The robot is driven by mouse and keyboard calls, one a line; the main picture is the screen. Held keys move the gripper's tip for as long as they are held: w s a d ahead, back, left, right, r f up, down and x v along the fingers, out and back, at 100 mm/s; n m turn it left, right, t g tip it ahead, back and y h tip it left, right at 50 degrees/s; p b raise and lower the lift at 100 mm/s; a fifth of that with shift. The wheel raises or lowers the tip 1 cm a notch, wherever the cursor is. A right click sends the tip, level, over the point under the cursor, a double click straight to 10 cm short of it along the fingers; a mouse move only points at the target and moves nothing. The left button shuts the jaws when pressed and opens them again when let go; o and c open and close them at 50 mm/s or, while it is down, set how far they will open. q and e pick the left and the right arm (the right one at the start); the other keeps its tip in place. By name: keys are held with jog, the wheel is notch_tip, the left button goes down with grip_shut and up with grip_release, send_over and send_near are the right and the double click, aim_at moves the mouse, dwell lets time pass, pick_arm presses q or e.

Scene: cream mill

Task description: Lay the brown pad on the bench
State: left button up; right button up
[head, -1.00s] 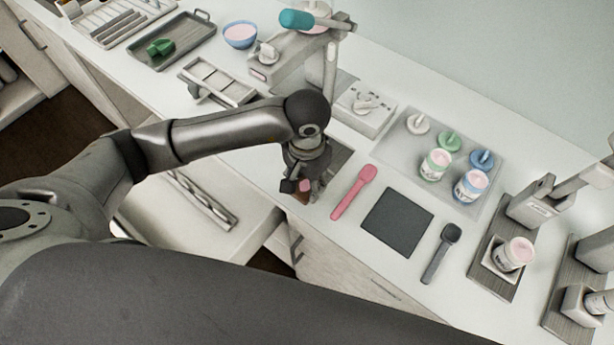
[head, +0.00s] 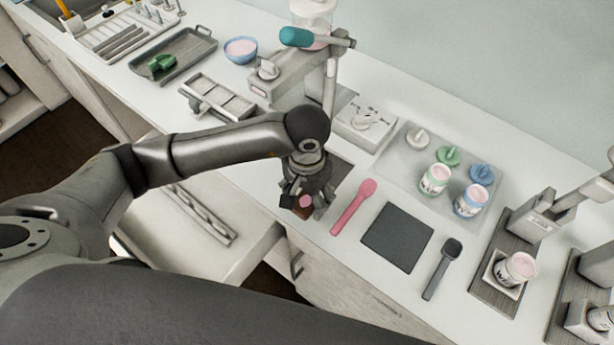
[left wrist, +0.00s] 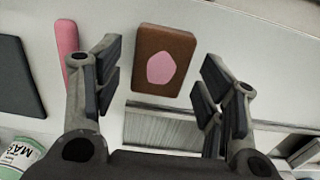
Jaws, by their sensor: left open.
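The brown pad (left wrist: 150,36), a small rounded block with a pink spot on its face, shows between the open fingers in the left wrist view. It looks to lie on the white bench (head: 345,265), close to the front edge, and the fingers seem clear of its sides. In the head view the pad (head: 302,212) is partly hidden beneath my left gripper (head: 302,198), which is open and points down over it. The open fingers also show in the left wrist view (left wrist: 162,65). My right gripper is not in view.
A pink spatula (head: 352,208), a dark square mat (head: 398,238) and a dark spatula (head: 442,270) lie to the right. A grey tray (head: 405,160) with tubs and lids stands behind them. A dispenser (head: 290,75) stands behind my wrist. An open drawer (head: 190,245) sticks out below.

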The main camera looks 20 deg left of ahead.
aim_at(307, 200)
pick_arm(q)
notch_tip(307, 200, up, 12)
jog(key=b, duration=0.3)
jog(key=shift+f, duration=0.1)
dwell(0.4)
